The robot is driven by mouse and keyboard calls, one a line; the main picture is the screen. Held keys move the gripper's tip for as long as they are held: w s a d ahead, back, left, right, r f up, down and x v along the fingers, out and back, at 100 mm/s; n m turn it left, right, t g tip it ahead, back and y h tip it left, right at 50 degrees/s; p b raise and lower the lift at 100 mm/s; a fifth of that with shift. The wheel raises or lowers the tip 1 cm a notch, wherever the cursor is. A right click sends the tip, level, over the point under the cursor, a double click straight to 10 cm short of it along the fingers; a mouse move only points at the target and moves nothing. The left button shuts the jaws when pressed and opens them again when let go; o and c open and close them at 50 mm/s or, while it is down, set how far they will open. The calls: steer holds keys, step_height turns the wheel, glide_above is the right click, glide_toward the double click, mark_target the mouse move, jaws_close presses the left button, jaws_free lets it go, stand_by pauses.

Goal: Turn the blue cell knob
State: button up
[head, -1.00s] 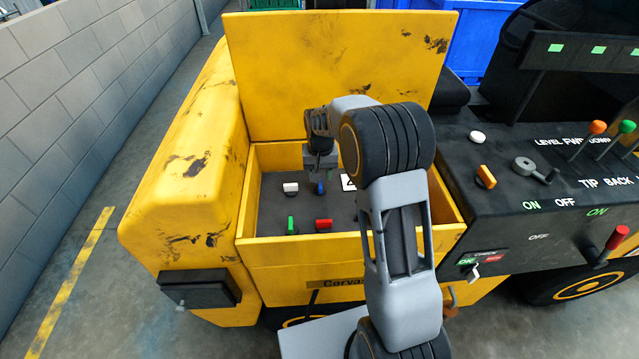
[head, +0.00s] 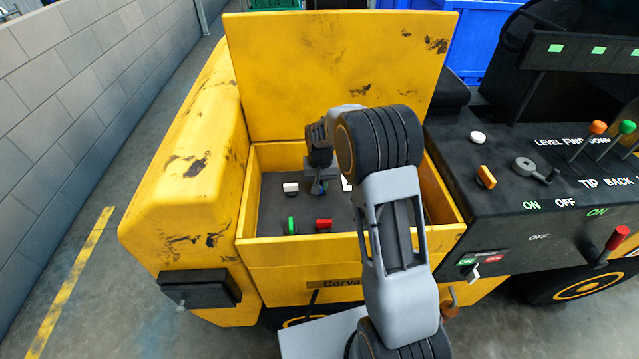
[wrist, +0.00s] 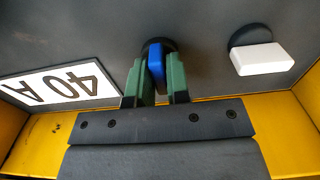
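The blue cell knob (wrist: 156,68) sits on the dark panel in the wrist view, on a round black base. My gripper (wrist: 161,80) has its green fingers on both sides of the knob, close against it, and looks shut on it. In the head view my gripper (head: 319,188) is down inside the yellow box, and the knob is mostly hidden by it.
A white knob (wrist: 258,59) stands right of the blue one, and a 40 A label (wrist: 65,82) lies left. Green (head: 291,226) and red (head: 323,225) knobs sit nearer the front. Yellow box walls (head: 350,247) surround the panel; its raised lid (head: 335,70) stands behind.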

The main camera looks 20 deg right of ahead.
jaws_close()
steer(key=shift+n, duration=0.3)
steer(key=n, duration=0.8)
steer(key=shift+b, duration=0.35)
steer(key=n, duration=0.4)
steer(key=shift+n, duration=0.4)
steer(key=n, duration=0.4)
steer(key=shift+n, duration=0.4)
